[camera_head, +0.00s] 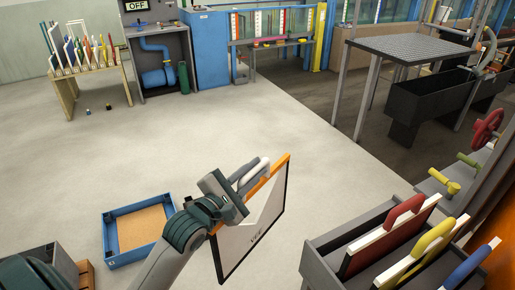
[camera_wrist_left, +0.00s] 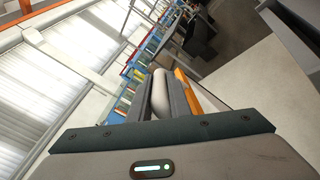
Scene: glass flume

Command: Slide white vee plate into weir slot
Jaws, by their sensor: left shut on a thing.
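My left gripper (camera_head: 245,181) is shut on the white handle at the plate's top. In the left wrist view the left gripper (camera_wrist_left: 160,100) has the white handle (camera_wrist_left: 161,92) between its fingers, with the orange strip (camera_wrist_left: 187,92) beside it. My right gripper is not in view. I cannot make out for certain which structure holds the weir slot.
A grey rack (camera_head: 318,265) with red, yellow and blue-topped plates stands at lower right. A blue tray (camera_head: 108,238) lies on the floor at left. A wooden rack (camera_head: 67,92) of plates stands at back left. The middle floor is clear.

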